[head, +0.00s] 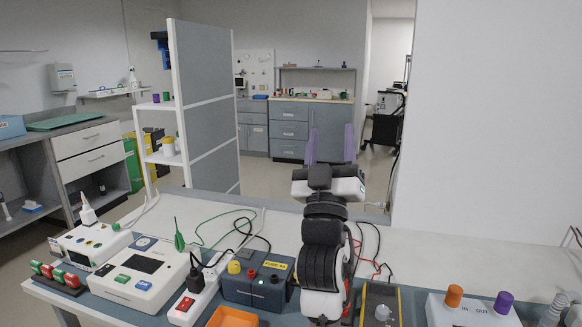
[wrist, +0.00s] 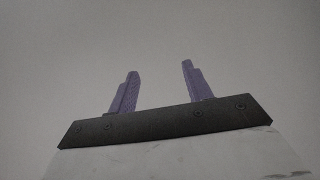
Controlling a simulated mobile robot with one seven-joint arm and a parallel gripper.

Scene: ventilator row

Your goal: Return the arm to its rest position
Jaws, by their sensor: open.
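My gripper (head: 329,146) is raised above the bench in the head view, at the end of my arm, which stands up near the middle of the bench. Its two purple fingers point upward and are spread apart with nothing between them. The wrist view also shows the gripper (wrist: 156,85) with both fingers apart and only a plain pale grey surface beyond them. The gripper touches nothing that I can see.
The bench (head: 400,235) holds a white device with a screen (head: 138,273), a blue box (head: 257,282), a power strip (head: 190,300), cables and an orange tray (head: 232,317). A grey partition (head: 207,100) stands left, a white wall (head: 490,120) right.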

